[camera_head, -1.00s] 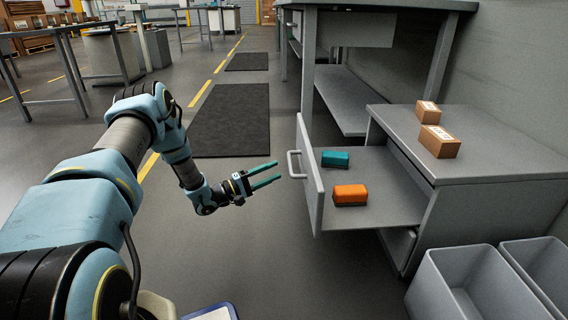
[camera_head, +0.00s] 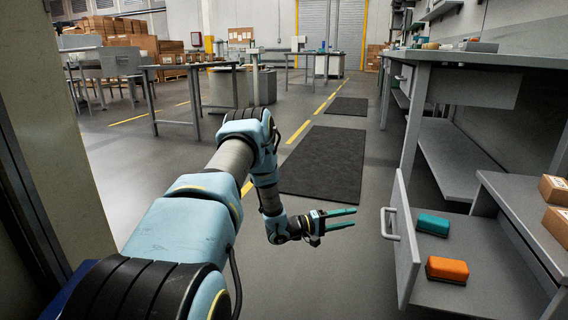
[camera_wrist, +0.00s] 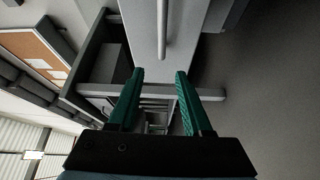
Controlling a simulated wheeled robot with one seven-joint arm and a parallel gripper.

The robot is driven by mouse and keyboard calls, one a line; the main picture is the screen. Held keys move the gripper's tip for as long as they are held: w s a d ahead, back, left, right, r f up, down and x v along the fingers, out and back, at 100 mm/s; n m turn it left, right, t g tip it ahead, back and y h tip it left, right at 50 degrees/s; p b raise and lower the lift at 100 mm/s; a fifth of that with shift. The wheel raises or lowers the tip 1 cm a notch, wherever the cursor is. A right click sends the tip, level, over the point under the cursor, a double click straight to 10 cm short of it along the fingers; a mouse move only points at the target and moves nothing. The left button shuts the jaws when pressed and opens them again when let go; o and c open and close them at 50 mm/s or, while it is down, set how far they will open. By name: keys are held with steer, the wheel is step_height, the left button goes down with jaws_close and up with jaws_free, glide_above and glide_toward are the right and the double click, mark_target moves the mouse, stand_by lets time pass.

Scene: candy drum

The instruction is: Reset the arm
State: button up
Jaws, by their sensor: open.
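My gripper (camera_head: 343,219) is open and empty in the head view, its two teal fingers pointing right toward the drawer front. It is apart from the drawer handle (camera_head: 389,224), a little to its left. In the wrist view my gripper (camera_wrist: 158,88) shows its green fingers spread with nothing between them, and the pale drawer front (camera_wrist: 150,30) with its bar handle (camera_wrist: 163,28) lies beyond. My arm reaches forward from the bottom of the head view, bent at the elbow.
The open drawer (camera_head: 480,285) holds a teal block (camera_head: 433,225) and an orange block (camera_head: 447,269). Cardboard boxes (camera_head: 556,222) sit on the cabinet at right. A workbench (camera_head: 440,56) stands behind. Dark mats (camera_head: 325,160) lie on open floor.

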steer(key=w+a+r+t+y+p, duration=0.2)
steer(key=w+a+r+t+y, duration=0.3)
steer(key=w+a+r+y, duration=0.35)
steer(key=s+a+r+m+y+p, duration=0.1)
steer(key=s+a+r+y, duration=0.15)
steer(key=a, duration=0.25)
steer(key=s+a+r+y, duration=0.2)
steer(key=a+r+y, duration=0.15)
steer(key=a, duration=0.25)
steer(key=s+a+r+g+y+p, duration=0.1)
steer(key=s+a+r+g, duration=0.2)
steer(key=s, duration=0.6)
steer(key=s+a+r+m+g+y+p, duration=0.1)
steer(key=s+a+r, duration=0.3)
steer(key=s, duration=0.5)
steer(key=s+a+r+g+y+p, duration=0.1)
steer(key=s+a+r+g+y, duration=0.1)
steer(key=s+a, duration=0.5)
step_height(320, 180, up, 38)
steer(key=s+d+p, duration=0.1)
steer(key=p, duration=3.6)
steer(key=shift+s+d+f+p, duration=0.2)
steer(key=shift+s+d+p, duration=0.1)
steer(key=shift+s+d, duration=0.1)
